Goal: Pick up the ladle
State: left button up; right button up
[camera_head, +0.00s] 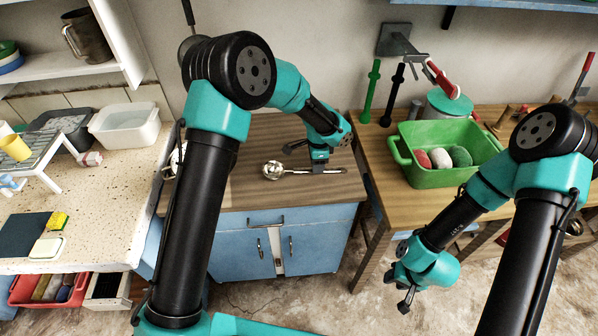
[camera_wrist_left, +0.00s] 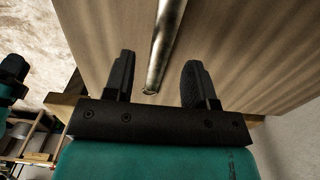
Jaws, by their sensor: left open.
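The ladle lies on the wooden top of the blue cabinet, its shiny metal bowl (camera_head: 273,169) to the left and its thin handle running right. My left gripper (camera_head: 319,166) is over the handle in the head view. In the left wrist view the handle (camera_wrist_left: 166,45) runs between the two spread fingers (camera_wrist_left: 160,70), with a gap on each side, so the gripper is open and not closed on it. My right gripper (camera_head: 405,301) hangs low, far from the ladle, in front of the right-hand bench; its jaws are too small to read.
The wooden cabinet top (camera_head: 260,140) is otherwise mostly clear. To its right, a green basin (camera_head: 425,178) with several balls stands on a wooden bench. To the left, a speckled counter (camera_head: 110,190) carries a white tub (camera_head: 125,135). My left arm hides part of the middle.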

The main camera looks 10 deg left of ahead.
pick_arm(q)
jog(key=shift+f, duration=1.6)
grip_shut()
jog(key=shift+r, duration=0.2)
jog(key=shift+r, duration=0.65)
notch_tip(320, 180, up, 2)
jog(key=shift+r, duration=0.1)
jog(key=s+d+r, duration=0.1)
jog(key=s, duration=1.5)
jog(key=shift+d, duration=0.3)
jog(key=shift+w+r, duration=0.1)
